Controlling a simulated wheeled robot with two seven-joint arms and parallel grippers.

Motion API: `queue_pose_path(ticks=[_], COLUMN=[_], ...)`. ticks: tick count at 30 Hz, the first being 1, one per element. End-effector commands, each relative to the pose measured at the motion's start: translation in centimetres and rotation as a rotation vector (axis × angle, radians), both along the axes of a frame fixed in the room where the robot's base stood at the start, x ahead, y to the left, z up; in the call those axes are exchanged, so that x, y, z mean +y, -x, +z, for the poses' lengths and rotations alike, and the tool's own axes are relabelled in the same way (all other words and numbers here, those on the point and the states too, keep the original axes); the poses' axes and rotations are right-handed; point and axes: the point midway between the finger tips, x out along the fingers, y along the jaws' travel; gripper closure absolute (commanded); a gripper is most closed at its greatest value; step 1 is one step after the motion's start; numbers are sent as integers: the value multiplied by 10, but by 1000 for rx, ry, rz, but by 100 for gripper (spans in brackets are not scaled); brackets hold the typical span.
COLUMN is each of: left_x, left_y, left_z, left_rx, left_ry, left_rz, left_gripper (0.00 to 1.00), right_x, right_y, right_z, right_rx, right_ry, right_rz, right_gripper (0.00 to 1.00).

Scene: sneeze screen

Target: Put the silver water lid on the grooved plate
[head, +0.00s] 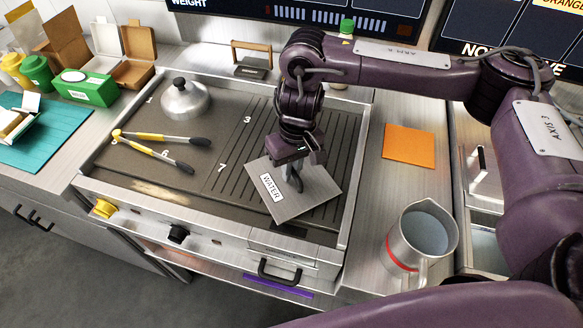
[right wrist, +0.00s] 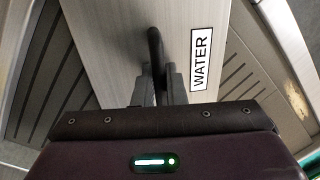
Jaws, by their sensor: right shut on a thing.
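The silver water lid (head: 308,195) is a flat square plate with a white WATER label and a dark upright handle. It is turned at an angle over the grooved plate (head: 239,173), the ribbed right part of the griddle. My right gripper (head: 293,172) is shut on the lid's handle from above. In the right wrist view the fingers (right wrist: 160,88) clasp the handle, and the lid (right wrist: 110,40) lies just beyond them. Whether the lid touches the grooves or hovers slightly above them I cannot tell. My left gripper is not in view.
A metal jug of water (head: 421,240) stands right of the griddle. An orange sheet (head: 409,146) lies on the right counter. A domed lid (head: 185,100) and yellow-handled tongs (head: 158,152) lie on the smooth left part. A press (head: 252,62) stands behind the griddle.

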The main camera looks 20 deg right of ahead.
Motion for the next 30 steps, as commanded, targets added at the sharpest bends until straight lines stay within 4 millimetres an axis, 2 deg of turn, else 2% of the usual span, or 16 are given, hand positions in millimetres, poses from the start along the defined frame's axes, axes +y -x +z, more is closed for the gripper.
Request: queue_pose_path(ticks=[10,11,16,25,30], left_x=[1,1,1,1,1], left_y=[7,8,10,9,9], left_z=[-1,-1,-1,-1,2], left_rx=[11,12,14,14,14], left_ry=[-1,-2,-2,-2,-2], left_rz=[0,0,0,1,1], left_gripper=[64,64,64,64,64], right_x=[0,0,0,0,-2], right_y=[-1,0,0,-1,-3], right_z=[-2,-3,-2,1,23], right_rx=[-2,-2,-2,-3,-7], right_ry=[-1,0,0,-1,0], right_rz=[1,1,1,1,1], right_gripper=[100,88,67,67,67])
